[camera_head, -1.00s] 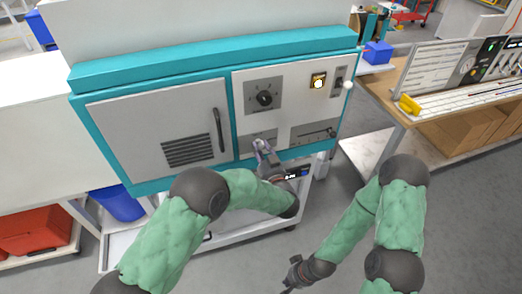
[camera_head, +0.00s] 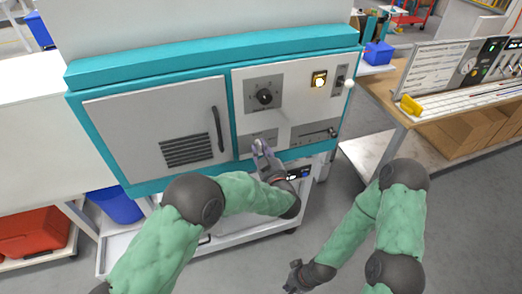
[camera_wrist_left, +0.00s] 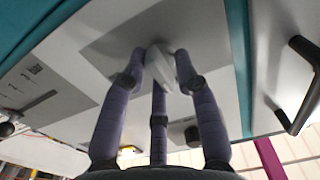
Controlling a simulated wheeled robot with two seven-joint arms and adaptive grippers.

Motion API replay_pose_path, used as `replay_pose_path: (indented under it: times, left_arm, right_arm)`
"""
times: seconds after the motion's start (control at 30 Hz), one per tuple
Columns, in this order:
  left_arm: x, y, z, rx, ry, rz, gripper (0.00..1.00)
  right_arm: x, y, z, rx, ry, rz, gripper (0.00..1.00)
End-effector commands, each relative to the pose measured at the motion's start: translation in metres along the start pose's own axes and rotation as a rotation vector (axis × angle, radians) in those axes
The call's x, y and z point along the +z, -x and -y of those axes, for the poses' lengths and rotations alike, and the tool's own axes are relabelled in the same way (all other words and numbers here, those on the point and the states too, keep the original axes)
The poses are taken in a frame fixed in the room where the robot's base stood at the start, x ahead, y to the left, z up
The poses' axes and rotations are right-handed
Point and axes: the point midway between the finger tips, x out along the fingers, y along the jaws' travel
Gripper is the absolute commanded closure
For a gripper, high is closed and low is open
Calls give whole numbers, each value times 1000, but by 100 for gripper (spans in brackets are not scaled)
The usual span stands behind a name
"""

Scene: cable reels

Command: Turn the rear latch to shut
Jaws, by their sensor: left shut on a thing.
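A white machine front with teal edges carries a grey plate (camera_head: 270,135) low on its control panel. My left gripper (camera_head: 258,147) is at this plate, its fingers pointing up at it. In the left wrist view its purple fingers (camera_wrist_left: 165,68) are shut on a small pale latch handle (camera_wrist_left: 163,54) standing out from the plate. The fingers hide part of the handle, so its exact angle is hard to tell. My right gripper (camera_head: 292,277) hangs low over the floor, away from the machine; its fingers are too small to read.
Above the plate are a black dial (camera_head: 264,97) and a lit yellow button (camera_head: 319,80). A slider plate (camera_head: 315,133) is right of my left gripper. A door handle (camera_head: 217,129) stands out to the left.

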Motion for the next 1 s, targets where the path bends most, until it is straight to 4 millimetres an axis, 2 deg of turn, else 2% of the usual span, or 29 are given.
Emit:
replay_pose_path:
  times: [0.03, 0.43, 0.47, 0.5, 0.83, 1.0]
  left_arm:
    - [8, 4, -3, 13, -3, 14, 100]
    - [7, 4, -4, 14, 4, 12, 100]
    - [7, 4, -4, 14, 4, 12, 67]
    - [6, 4, -4, 14, 4, 12, 56]
    - [2, 2, -2, 7, 8, 5, 56]
    - [1, 15, -3, 8, 8, 3, 56]
  right_arm:
    - [0, -1, 0, 0, 0, 0, 100]
    - [0, -1, 0, 0, 0, 0, 100]
    - [0, -1, 0, 0, 0, 0, 100]
    - [0, -1, 0, 0, 0, 0, 100]
    - [0, 0, 0, 0, 0, 0, 100]
    - [0, 0, 0, 0, 0, 0, 100]
